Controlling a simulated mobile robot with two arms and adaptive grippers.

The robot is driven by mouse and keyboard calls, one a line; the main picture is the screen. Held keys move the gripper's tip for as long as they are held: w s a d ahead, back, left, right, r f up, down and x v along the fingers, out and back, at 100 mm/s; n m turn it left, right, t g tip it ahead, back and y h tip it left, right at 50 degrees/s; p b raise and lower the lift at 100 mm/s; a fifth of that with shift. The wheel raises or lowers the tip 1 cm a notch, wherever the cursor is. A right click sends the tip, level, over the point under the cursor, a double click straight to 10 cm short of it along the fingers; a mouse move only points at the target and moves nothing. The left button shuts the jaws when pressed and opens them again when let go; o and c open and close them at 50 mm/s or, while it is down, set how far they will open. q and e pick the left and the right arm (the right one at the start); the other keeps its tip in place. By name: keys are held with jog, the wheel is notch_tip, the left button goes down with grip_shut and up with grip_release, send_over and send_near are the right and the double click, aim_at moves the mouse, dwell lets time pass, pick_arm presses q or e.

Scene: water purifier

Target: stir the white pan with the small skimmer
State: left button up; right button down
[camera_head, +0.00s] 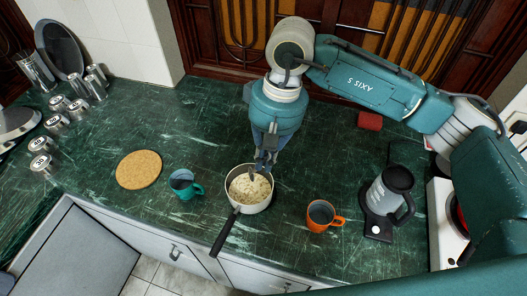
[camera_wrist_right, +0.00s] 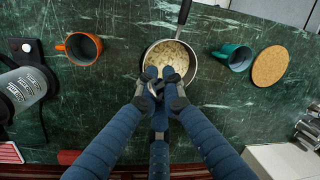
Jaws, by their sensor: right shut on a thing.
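The white pan (camera_head: 268,202) stands on the green counter with pale, lumpy food in it and its black handle pointing to the front left. It also shows in the right wrist view (camera_wrist_right: 192,70). My right gripper (camera_head: 265,160) comes down from above over the pan's back part. Its fingers (camera_wrist_right: 161,90) are shut on a thin, dark piece that appears to be the small skimmer (camera_head: 251,176). Most of the skimmer is hidden by the fingers, and I cannot tell how deep it sits in the food. My left gripper is not in view.
A teal mug (camera_head: 184,185) and a cork mat (camera_head: 138,169) are left of the pan. An orange mug (camera_head: 322,214) and an electric kettle (camera_head: 388,190) are to the right. Several metal canisters (camera_head: 57,103) stand far left.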

pick_arm(q)
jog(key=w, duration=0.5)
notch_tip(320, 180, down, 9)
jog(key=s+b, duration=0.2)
jog(key=b, duration=0.7)
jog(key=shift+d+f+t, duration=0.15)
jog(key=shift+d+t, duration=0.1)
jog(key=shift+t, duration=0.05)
pick_arm(e)
notch_tip(320, 180, down, 10)
jog(key=w, duration=0.1)
jog(key=shift+a, duration=0.4)
jog(key=shift+w, duration=0.2)
